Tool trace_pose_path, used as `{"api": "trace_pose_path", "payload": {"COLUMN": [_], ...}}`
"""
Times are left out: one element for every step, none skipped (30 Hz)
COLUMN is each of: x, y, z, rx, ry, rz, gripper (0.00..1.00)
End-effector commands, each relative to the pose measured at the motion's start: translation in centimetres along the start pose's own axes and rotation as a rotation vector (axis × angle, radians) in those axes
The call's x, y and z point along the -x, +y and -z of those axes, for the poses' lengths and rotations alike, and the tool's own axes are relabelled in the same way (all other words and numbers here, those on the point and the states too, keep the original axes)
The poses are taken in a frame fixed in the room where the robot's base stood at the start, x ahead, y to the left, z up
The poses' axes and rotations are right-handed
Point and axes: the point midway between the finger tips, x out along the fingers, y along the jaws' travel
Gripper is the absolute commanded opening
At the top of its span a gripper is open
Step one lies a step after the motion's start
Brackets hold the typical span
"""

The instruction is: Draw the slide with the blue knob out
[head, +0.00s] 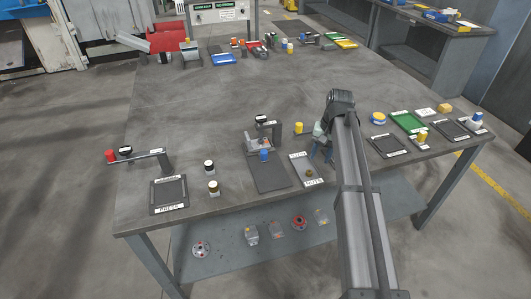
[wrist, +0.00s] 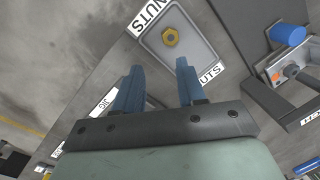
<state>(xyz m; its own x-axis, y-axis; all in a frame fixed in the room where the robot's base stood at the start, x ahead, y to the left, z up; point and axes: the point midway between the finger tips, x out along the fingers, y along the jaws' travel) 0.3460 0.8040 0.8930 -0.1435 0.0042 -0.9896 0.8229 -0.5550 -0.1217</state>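The blue knob (head: 263,155) is on the front of a small grey fixture (head: 252,142) near the middle of the table, at the back end of a dark mat. In the wrist view the blue knob (wrist: 288,34) shows at the upper right, beside an orange-and-grey part of the fixture (wrist: 282,70). The slide itself is hard to make out. My gripper (head: 321,158) is to the right of the knob, near the tray labelled NUTS. In the wrist view my gripper (wrist: 160,65) has its two blue fingers apart with nothing between them.
The NUTS tray (head: 299,161) holds a brass nut (wrist: 170,37). A dark mat (head: 270,178) lies in front of the fixture. A red-ended lever (head: 140,155) and two small jars stand left.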

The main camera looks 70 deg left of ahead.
Motion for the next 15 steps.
{"api": "trace_pose_path", "payload": {"x": [0.9,1.4,2.1,2.5,3.0,3.6,4.1,4.5,4.9,5.2,5.6,5.9,6.2,6.3,6.5], "y": [-3.1,-4.6,-6.7,-8.2,-9.6,-11.5,-12.8,-14.0,-15.5,-16.5,-17.3,-18.4,-19.0,-19.6,-20.1], "z": [0.6,0.7,0.7,0.7,0.7,0.6,0.5,0.4,0.2,0.1,-0.1,-0.2,-0.4,-0.5,-0.6], "rx": [0.008,0.008,0.009,0.009,0.008,0.009,0.007,0.008,0.006,0.006,0.005,0.004,0.003,0.003,0.002], "ry": [0.007,0.011,0.018,0.023,0.027,0.035,0.04,0.045,0.05,0.055,0.059,0.063,0.066,0.069,0.072], "rz": [-0.018,-0.027,-0.04,-0.05,-0.058,-0.07,-0.077,-0.084,-0.092,-0.099,-0.103,-0.108,-0.112,-0.115,-0.118], "gripper": [0.4,0.4,0.4,0.4,0.4,0.4,0.4,0.4,0.4,0.4,0.4,0.4,0.4,0.4,0.4]}}
